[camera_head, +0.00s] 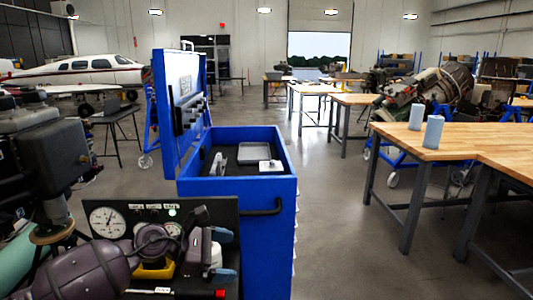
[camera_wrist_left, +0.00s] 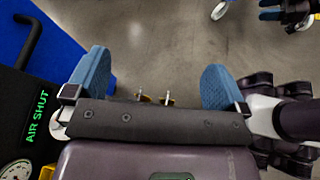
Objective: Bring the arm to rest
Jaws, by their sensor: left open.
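My left arm (camera_head: 85,272) comes in from the lower left of the head view, bent in front of a black gauge panel. My left gripper (camera_head: 226,254) is at the panel's right end, with blue fingertips pointing right. In the left wrist view the left gripper (camera_wrist_left: 155,82) is open, its two blue fingers wide apart. Only grey floor and small metal parts show between them, and no held object is seen.
The gauge panel (camera_head: 118,218) is close around my left arm. Behind it stands a blue tool cart (camera_head: 238,210) with a raised lid (camera_head: 178,95) and a side handle. Wooden tables (camera_head: 480,140) with two grey-blue cylinders stand right. Grey floor (camera_head: 335,230) is clear between cart and tables.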

